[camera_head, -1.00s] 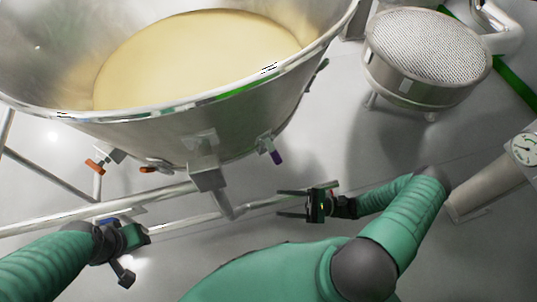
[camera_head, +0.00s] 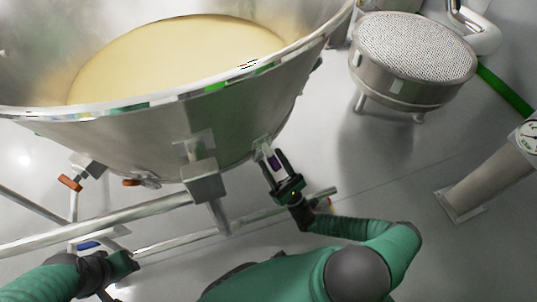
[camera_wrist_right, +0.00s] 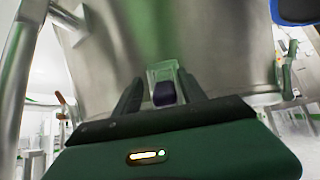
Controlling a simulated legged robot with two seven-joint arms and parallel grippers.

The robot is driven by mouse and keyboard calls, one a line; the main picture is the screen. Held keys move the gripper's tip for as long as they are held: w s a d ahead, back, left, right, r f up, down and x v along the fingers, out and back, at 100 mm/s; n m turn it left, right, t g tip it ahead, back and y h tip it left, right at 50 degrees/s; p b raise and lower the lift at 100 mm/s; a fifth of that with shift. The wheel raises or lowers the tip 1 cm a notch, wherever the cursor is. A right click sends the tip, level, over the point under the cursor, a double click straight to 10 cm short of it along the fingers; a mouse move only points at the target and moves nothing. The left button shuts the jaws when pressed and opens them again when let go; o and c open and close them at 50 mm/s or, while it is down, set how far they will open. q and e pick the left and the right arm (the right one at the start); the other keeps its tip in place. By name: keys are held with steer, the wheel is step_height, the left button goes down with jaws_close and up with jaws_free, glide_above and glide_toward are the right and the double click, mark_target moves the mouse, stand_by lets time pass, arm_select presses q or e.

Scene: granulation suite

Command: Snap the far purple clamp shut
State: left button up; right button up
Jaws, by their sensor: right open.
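The purple clamp (camera_head: 273,160) is on the right side of the steel bowl's outer wall. In the right wrist view its purple handle (camera_wrist_right: 164,94) hangs below a pale metal bracket, between my two dark fingers. My right gripper (camera_head: 269,163) is open, with its fingers pointing up at the bowl on either side of the clamp. Whether the fingers touch the handle cannot be told. My left gripper (camera_head: 118,280) is low at the left, away from the clamp; its fingers are not clear.
The large steel bowl (camera_head: 150,140) holds pale powder. Orange-handled clamps (camera_head: 70,183) sit on its left side. Frame tubes (camera_head: 100,230) run below the bowl. A round perforated steel unit (camera_head: 405,90) stands at the back right. The floor between is clear.

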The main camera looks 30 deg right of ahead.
steer(key=shift+x, duration=1.15)
steer(key=shift+w+d+r, duration=0.1)
steer(key=shift+w+d, duration=0.15)
steer(key=shift+d, duration=0.15)
steer(key=shift+a, duration=0.25)
steer(key=c, duration=0.3)
jaws_close()
